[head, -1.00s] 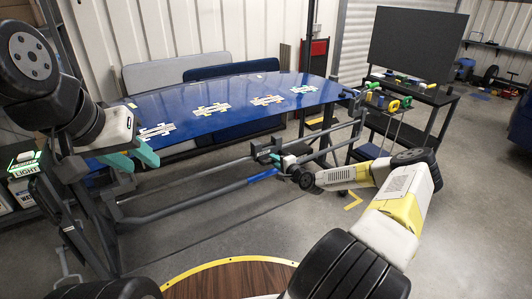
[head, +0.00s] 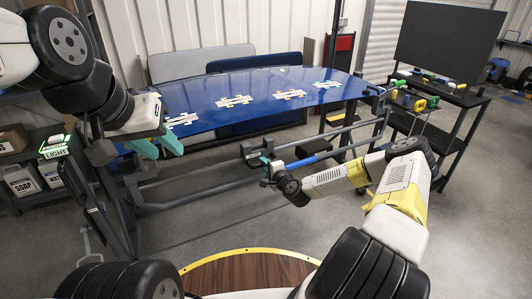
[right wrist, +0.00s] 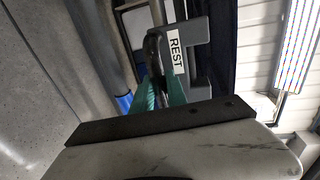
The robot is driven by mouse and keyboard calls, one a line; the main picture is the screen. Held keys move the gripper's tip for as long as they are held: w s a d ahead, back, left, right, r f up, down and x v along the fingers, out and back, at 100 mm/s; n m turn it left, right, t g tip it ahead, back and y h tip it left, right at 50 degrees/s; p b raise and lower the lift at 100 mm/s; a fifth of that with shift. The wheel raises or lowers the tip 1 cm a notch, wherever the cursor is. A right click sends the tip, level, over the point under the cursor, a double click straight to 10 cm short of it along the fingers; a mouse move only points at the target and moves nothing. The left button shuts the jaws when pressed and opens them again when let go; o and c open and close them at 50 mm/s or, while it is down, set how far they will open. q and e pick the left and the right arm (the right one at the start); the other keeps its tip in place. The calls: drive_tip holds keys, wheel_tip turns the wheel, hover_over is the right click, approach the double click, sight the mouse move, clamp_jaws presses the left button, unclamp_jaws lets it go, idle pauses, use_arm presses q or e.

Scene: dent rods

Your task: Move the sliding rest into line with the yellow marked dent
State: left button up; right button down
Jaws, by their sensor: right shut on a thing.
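The sliding rest (head: 256,152) is a dark grey block on the rail in front of the blue panel (head: 262,84). It also shows in the right wrist view (right wrist: 200,50) with a white REST label. My right gripper (head: 270,166) is shut on its dark handle; its teal fingers show in the right wrist view (right wrist: 161,88). Several taped marks lie along the panel, including a left one (head: 181,119), a second (head: 234,101) and a third (head: 289,94). Their colours are too small to tell surely. The rest stands between the second and third. My left gripper (head: 158,146) is open and empty.
The rails (head: 205,182) run along the panel's front, with a blue sleeve (head: 303,163) right of the rest. A black tool cart (head: 440,105) stands at right. A shelf with boxes (head: 28,165) stands at left.

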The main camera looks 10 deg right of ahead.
drive_tip(key=shift+d, duration=0.1)
drive_tip(key=c, duration=1.3)
unclamp_jaws()
drive_tip(key=v, duration=0.7)
drive_tip(key=shift+s+d, duration=0.1)
drive_tip(key=shift+s, duration=0.25)
